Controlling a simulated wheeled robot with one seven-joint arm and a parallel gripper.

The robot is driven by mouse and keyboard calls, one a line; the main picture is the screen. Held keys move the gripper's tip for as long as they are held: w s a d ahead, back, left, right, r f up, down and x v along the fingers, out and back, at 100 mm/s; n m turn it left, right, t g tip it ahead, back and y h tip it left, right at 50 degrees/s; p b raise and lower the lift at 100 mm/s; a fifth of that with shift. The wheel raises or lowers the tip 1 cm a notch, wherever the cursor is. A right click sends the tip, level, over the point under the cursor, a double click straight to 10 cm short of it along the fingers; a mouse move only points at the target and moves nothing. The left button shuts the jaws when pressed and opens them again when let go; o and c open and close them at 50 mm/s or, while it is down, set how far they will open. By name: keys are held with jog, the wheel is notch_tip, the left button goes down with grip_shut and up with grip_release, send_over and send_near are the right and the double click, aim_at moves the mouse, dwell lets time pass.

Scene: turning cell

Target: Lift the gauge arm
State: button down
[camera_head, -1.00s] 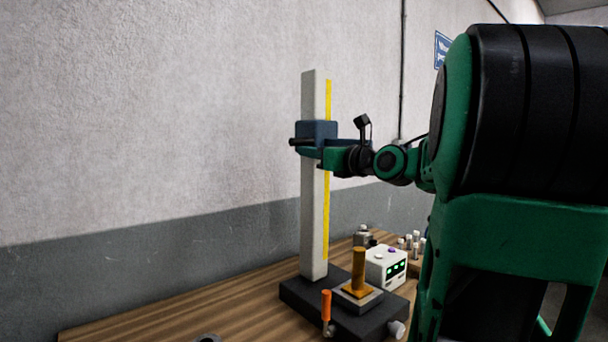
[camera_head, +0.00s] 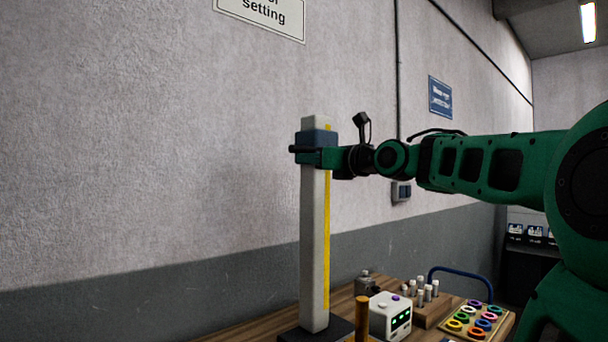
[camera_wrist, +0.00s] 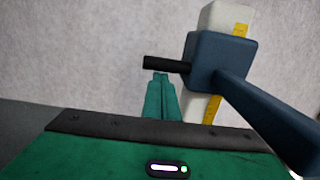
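The gauge arm (camera_head: 318,137) is a dark blue carriage on a tall pale column (camera_head: 313,245) with a yellow scale. It sits just below the column's top. In the wrist view its blue block (camera_wrist: 218,60) has a black bar handle (camera_wrist: 167,64) at left and a blue beam (camera_wrist: 265,112) reaching lower right. My gripper (camera_head: 318,157) is just under the handle, beside the column. In the wrist view its green fingers (camera_wrist: 160,76) look closed together, tips directly below the bar and apparently touching it; the bar is not visibly between them.
The wall is close behind the column.

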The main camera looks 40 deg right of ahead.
jog(key=shift+a+r, duration=0.1)
jog(key=shift+r, duration=1.1)
